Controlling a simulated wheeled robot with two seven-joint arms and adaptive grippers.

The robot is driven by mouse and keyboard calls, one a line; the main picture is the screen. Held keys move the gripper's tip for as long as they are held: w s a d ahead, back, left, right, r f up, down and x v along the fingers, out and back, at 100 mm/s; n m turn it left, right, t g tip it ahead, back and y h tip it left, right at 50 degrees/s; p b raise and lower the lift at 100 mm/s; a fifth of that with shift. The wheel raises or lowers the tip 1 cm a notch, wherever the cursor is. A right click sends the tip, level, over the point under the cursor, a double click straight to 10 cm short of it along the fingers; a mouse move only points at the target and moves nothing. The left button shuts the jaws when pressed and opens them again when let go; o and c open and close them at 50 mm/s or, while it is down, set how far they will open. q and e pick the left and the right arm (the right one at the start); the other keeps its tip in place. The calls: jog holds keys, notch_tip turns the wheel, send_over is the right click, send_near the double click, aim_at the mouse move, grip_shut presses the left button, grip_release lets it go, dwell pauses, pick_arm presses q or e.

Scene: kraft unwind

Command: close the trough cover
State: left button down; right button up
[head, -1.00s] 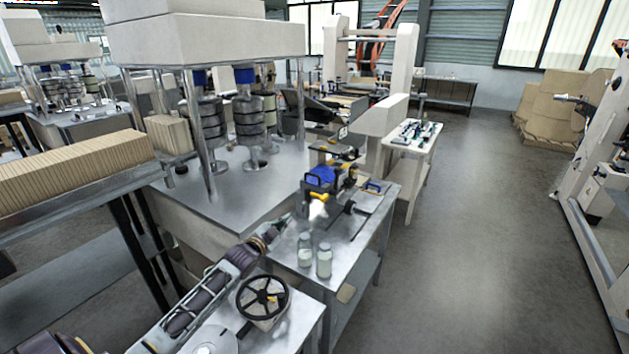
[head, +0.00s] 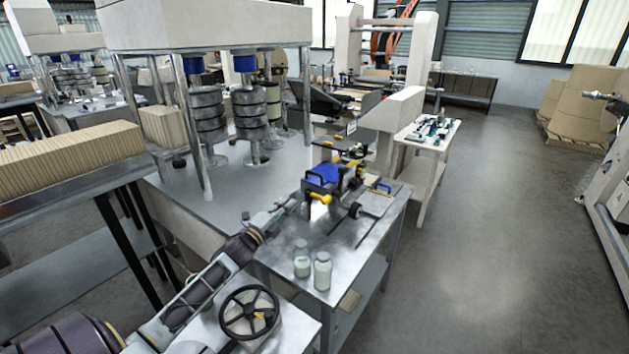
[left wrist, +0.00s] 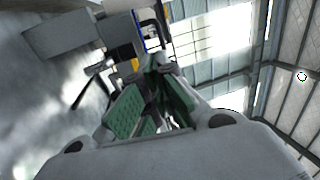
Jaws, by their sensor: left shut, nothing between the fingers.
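A small machine with a blue trough-like part (head: 323,174), dark handles and yellow fittings stands on the steel table (head: 285,243). I cannot tell which part is the trough cover or how far open it is. A flat grey plate with a blue handle (head: 381,189) lies at its right. My left gripper (head: 301,208) is shut and empty, close to the machine's near left side; contact is unclear. In the left wrist view its green-padded fingers (left wrist: 159,66) meet at the tips, with blue and yellow parts just beyond. My right gripper is out of view.
Two glass jars (head: 312,267) stand on the steel table, near my left forearm. A black handwheel (head: 249,312) sits on a nearer surface. Steel posts and stacked rollers (head: 208,120) rise behind at left. Open floor (head: 480,250) lies to the right.

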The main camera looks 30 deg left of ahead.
pick_arm(q)
jog(key=shift+r, duration=0.15)
dwell(0.3)
jog(key=shift+w, duration=0.15)
jog(key=shift+p+x, duration=1.45)
jog(key=shift+x, duration=5.35)
jog(key=shift+d, duration=0.15)
jog(key=shift+w, duration=0.15)
